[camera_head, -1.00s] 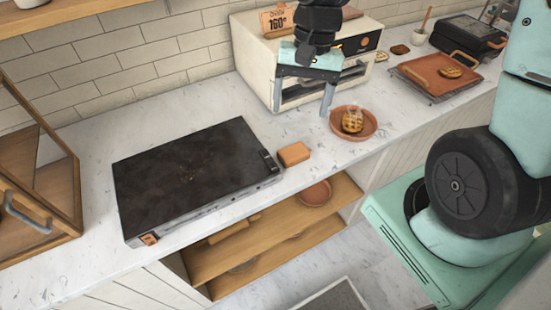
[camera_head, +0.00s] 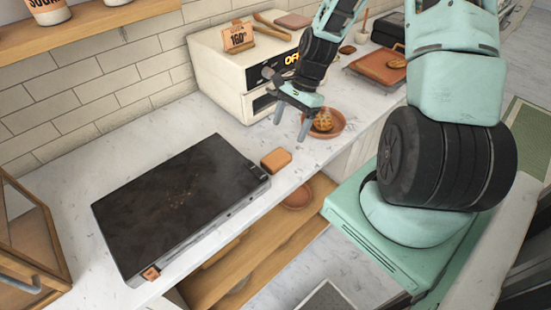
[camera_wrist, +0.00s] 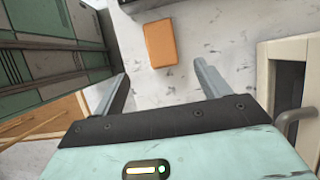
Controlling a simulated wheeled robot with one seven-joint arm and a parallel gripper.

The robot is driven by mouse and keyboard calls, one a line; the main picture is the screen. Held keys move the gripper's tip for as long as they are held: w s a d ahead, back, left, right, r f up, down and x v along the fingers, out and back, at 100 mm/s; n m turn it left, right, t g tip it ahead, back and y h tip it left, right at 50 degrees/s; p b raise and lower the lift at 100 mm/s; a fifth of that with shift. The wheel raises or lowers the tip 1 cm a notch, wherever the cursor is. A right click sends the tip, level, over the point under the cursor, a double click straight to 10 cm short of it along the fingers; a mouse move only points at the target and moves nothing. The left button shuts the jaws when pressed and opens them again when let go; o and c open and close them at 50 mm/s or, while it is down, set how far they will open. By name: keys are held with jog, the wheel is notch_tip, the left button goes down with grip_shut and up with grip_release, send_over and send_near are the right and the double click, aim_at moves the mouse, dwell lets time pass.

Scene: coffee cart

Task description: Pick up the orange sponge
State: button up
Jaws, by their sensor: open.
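The orange sponge (camera_head: 276,160) lies flat on the marble counter, just right of the dark griddle (camera_head: 180,205). In the wrist view the sponge (camera_wrist: 160,44) shows whole, beyond the fingertips and roughly between their lines. My gripper (camera_head: 290,128) is open and empty, above the counter behind and a little right of the sponge. In the wrist view its two fingers (camera_wrist: 162,80) stand wide apart with bare counter between them.
A brown plate with a waffle-like pastry (camera_head: 323,121) stands right of my gripper. A cream oven (camera_head: 225,75) is behind it. The counter's front edge runs close to the sponge, with a wooden shelf (camera_head: 260,255) below.

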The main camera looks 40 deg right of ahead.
send_over(277, 157)
jog(key=d, duration=0.3)
jog(key=f, duration=0.2)
jog(key=f+p, duration=0.1)
jog(key=f, duration=0.1)
jog(key=shift+s+a+f, duration=0.1)
jog(key=shift+a+f, duration=0.1)
jog(key=shift+f, duration=0.15)
jog(key=shift+p+x, duration=1.1)
jog(key=shift+x, duration=0.85)
jog(key=shift+a+f, duration=0.4)
jog(key=shift+f, duration=0.15)
jog(key=c, duration=1.1)
jog(key=shift+r, duration=0.15)
notch_tip(277, 157, up, 10)
jog(key=shift+f+b, duration=0.1)
jog(key=shift+b, duration=1.1)
